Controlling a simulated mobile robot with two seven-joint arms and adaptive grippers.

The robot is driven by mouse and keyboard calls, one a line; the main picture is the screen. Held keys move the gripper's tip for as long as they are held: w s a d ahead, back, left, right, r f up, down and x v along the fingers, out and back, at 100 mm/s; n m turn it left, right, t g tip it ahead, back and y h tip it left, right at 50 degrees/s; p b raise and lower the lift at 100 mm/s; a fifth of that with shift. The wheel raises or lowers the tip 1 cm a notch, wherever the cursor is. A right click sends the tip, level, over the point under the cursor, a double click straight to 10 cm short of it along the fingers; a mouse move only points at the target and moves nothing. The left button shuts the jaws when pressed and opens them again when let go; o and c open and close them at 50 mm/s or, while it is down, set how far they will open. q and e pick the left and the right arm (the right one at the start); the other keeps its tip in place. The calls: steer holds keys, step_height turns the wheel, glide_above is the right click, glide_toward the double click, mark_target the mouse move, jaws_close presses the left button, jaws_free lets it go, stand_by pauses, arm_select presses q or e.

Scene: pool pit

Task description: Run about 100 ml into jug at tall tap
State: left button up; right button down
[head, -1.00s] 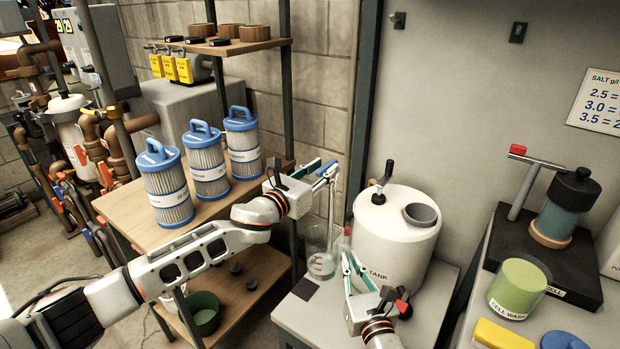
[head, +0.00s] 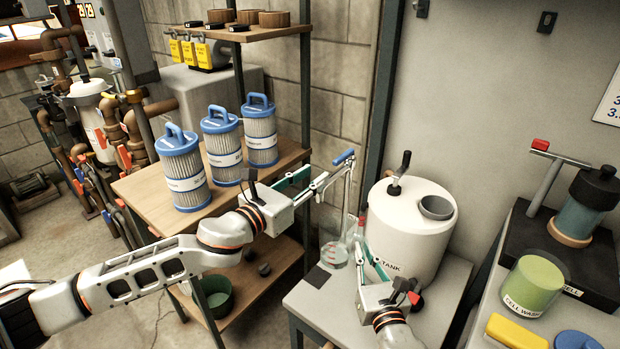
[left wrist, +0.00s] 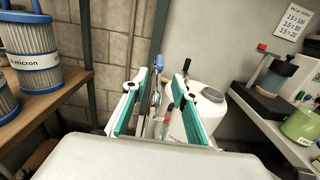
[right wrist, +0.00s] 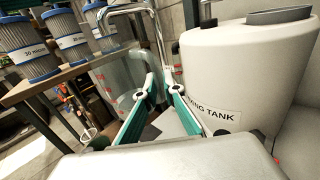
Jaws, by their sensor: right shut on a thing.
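The clear jug (head: 335,254) with red markings stands upright at the left of the grey bench, below the tall tap (head: 350,188); it also shows in the right wrist view (right wrist: 112,82). I cannot tell its liquid level or whether water runs. The tap has a blue lever (head: 343,158) and a silver bent spout (right wrist: 128,10). My left gripper (head: 338,175) is open and empty, its fingers apart near the lever; in the left wrist view the lever (left wrist: 158,62) shows beyond the fingertips. My right gripper (head: 355,232) is shut on the jug at its right side, the grip partly hidden.
Blue-capped filters (head: 222,150) stand on the wooden shelf (head: 150,205) to the left. A green cell wash pot (head: 533,285) and a yellow block (head: 515,332) are at the right.

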mark_target(366, 241)
steer(key=shift+r, duration=0.1)
arm_select(q)
steer(key=s+a+f+n+y, duration=0.2)
steer(key=s+f+n, duration=0.5)
steer(key=f+n, duration=0.35)
steer(key=s+a+f+n+y, duration=0.1)
steer(key=s+a+f+n, duration=0.1)
steer(key=s+f+n, duration=0.65)
steer(key=s+a+f+n+g+y, duration=0.2)
steer(key=s+a+f+n, duration=0.5)
steer(key=s+f+n, duration=0.1)
steer(key=s+a+f+n+g+y, duration=0.1)
steer(key=s+a+f+n+y, duration=0.2)
steer(key=s+a+f+n, duration=0.4)
steer(key=shift+s+f+n+g, duration=0.4)
steer(key=shift+s+f+n, duration=0.8)
steer(key=shift+f+n, duration=1)
arm_select(e)
steer(key=shift+r, duration=2.95)
arm_select(q)
steer(key=shift+r+n, duration=0.3)
steer(key=shift+r, duration=0.05)
arm_select(e)
steer(key=shift+s, duration=0.1)
